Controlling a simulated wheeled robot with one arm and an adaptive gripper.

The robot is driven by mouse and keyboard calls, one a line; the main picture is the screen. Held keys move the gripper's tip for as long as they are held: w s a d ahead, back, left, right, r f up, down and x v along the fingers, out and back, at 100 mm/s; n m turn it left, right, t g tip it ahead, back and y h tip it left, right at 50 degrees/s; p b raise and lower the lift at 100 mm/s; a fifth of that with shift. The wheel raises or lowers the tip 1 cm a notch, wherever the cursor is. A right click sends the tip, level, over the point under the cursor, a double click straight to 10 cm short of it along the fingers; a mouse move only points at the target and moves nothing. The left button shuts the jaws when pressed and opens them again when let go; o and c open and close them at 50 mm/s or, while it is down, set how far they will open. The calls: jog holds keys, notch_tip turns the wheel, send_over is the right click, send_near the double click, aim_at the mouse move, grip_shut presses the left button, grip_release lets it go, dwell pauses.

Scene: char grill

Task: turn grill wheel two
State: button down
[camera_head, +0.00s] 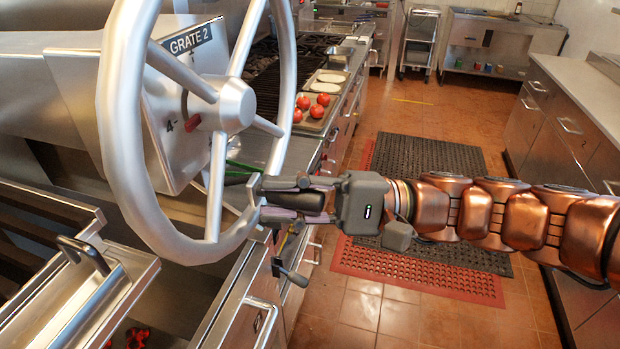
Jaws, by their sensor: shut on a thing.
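The grill wheel two (107,101) is a large silver wheel with spokes and a central hub (232,104), at the left of the head view. A label reading "GRATE 2" (191,39) is on the panel behind it, with a "4" mark and a red pointer (193,124) by the hub. My gripper (262,197) comes in from the right and is shut on the lower right part of the rim.
Behind the wheel, a tray (316,122) holds tomatoes beside the grill grates (268,80). Red and black floor mats (430,153) lie on the tiled floor under my arm. A steel counter with drawers (572,122) stands at the right. A grill drawer with a handle (84,250) is at lower left.

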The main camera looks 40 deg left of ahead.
jog(key=shift+s+f, duration=0.1)
jog(key=shift+s, duration=0.05)
dwell(0.3)
jog(key=c, duration=0.9)
grip_release()
jog(key=shift+d, duration=0.1)
jog(key=v, duration=1.2)
